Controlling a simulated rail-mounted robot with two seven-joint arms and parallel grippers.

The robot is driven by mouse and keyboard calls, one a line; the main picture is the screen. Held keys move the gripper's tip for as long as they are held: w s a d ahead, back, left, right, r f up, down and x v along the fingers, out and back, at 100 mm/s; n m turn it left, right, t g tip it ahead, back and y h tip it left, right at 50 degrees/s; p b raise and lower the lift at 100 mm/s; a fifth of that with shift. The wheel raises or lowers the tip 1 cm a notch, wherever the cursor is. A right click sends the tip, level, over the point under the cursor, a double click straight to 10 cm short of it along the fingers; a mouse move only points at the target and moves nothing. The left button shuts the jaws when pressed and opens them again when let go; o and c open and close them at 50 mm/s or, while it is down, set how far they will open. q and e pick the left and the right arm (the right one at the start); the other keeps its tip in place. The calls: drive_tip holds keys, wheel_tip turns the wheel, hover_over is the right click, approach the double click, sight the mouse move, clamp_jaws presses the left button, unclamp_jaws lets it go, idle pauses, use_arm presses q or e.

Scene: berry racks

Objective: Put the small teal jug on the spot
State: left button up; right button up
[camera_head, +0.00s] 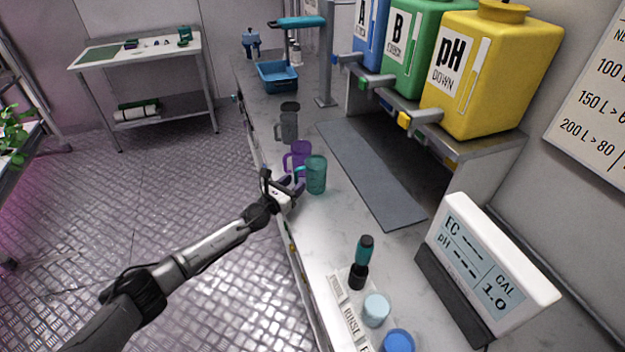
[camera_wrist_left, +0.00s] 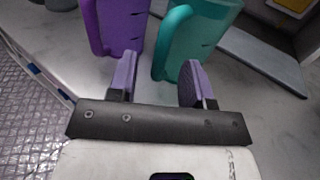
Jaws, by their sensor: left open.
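The small teal jug (camera_head: 316,176) stands upright on the pale counter (camera_head: 290,222), near its front edge. It also shows in the left wrist view (camera_wrist_left: 207,38), with its handle toward my fingers. My left gripper (camera_head: 296,184) is open at the jug's handle side. In the left wrist view the gripper (camera_wrist_left: 160,74) has its purple fingers apart, and the handle's lower part lies just ahead of the gap. I cannot tell whether they touch. I cannot make out a marked spot for certain. My right gripper is out of view.
A purple jug (camera_head: 298,158) stands close behind the teal jug, with a grey jug (camera_head: 288,126) farther back. A dark grey mat (camera_head: 370,170) lies to the right, beneath the tank shelf. A teal-capped probe (camera_head: 363,255), cups and a meter display (camera_head: 490,262) occupy the near counter.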

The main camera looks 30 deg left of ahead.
use_arm(q)
drive_tip(key=shift+w, duration=0.15)
drive_tip(key=shift+c, duration=0.2)
clamp_jaws()
